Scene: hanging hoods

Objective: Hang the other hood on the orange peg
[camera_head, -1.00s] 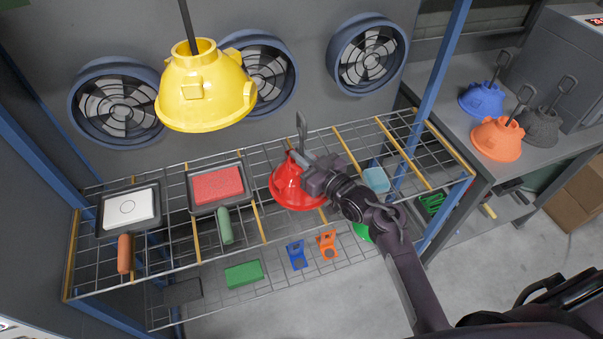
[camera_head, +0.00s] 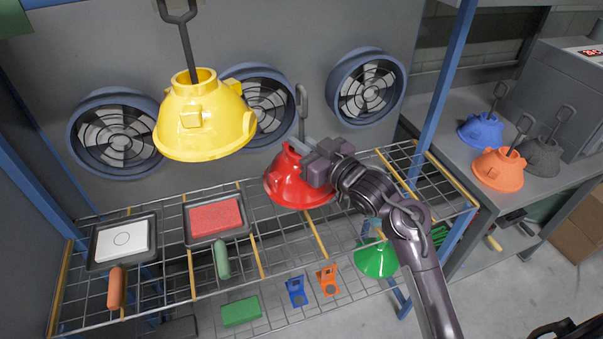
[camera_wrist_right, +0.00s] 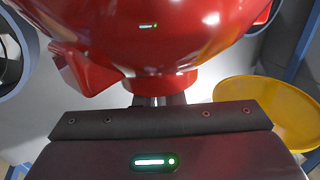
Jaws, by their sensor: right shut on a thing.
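A red hood (camera_head: 297,183) with a grey hook on top is held in my right gripper (camera_head: 303,150), shut on it near its neck. In the head view it appears a little above the wire rack, upright. In the right wrist view the red hood (camera_wrist_right: 160,35) fills the top, above the gripper (camera_wrist_right: 157,100). A yellow hood (camera_head: 204,120) hangs by its grey hook at the upper left, in front of the wall. The yellow hood also shows at the right in the right wrist view (camera_wrist_right: 270,100). I cannot make out an orange peg. My left gripper is not in view.
The wire rack (camera_head: 320,235) carries a white pad and a red pad (camera_head: 214,217) in trays. A green hood (camera_head: 376,260) is lower down. Blue, orange (camera_head: 498,168) and dark hoods stand on the grey side shelf. A blue post (camera_head: 441,95) stands right of my arm.

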